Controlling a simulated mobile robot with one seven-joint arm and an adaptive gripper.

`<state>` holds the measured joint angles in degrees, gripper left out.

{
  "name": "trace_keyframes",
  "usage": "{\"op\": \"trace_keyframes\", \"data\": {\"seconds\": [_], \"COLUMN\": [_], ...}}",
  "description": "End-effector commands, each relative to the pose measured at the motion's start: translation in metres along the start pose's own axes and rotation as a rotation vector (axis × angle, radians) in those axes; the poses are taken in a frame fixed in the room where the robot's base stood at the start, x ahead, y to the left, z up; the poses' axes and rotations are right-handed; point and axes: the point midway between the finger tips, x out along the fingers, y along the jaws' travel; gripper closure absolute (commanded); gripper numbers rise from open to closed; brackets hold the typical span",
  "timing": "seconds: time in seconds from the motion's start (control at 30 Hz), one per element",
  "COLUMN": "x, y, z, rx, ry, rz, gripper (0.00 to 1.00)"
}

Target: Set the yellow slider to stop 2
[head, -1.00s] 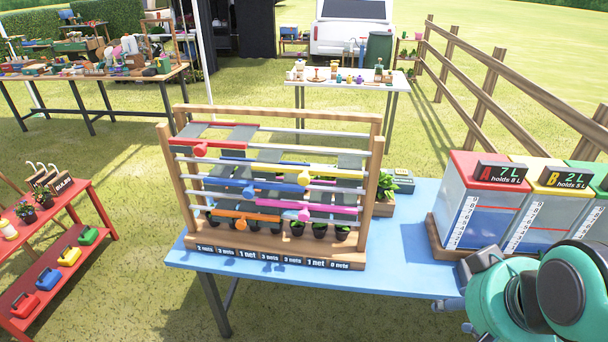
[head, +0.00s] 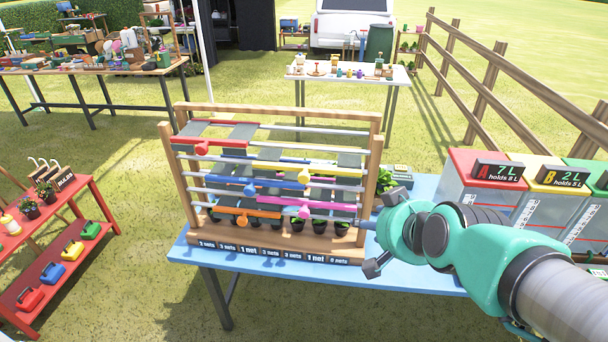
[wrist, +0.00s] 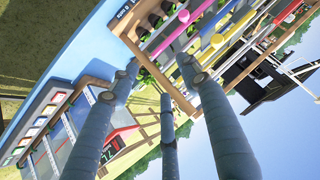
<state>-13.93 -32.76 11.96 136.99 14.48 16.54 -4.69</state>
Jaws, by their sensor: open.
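The slider frame (head: 182,188) is a wooden rack with coloured sliders on horizontal rails, standing on the blue table. The yellow slider (head: 335,171) lies on a middle rail, and its knob (head: 304,178) is near the middle. Red (head: 222,143), blue (head: 265,185), magenta (head: 322,206) and orange (head: 245,212) sliders sit on other rails. My gripper (head: 368,245) is at the right end of the frame, apart from the yellow knob. In the wrist view its fingers (wrist: 160,80) are spread and empty, with the rails ahead at the top right.
Net-count labels (head: 270,253) run along the frame's base, with small potted plants (head: 320,226) behind. Red and yellow-topped measuring tanks (head: 480,185) stand to the right, partly behind my arm. A red shelf (head: 60,245) stands left. Space in front of the frame is clear.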

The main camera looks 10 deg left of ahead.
Motion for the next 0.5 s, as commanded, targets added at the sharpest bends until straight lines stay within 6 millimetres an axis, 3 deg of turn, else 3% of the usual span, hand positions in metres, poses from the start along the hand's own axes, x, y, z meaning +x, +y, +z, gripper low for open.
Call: {"op": "trace_keyframes", "data": {"seconds": [0.23, 0.5], "x": [0.062, 0.114], "y": [-0.057, -0.103], "z": [-0.041, -0.06], "rx": [0.016, 0.033], "ry": [0.159, 0.334], "rz": [-0.056, -0.037], "gripper": [0.53, 0.53]}}
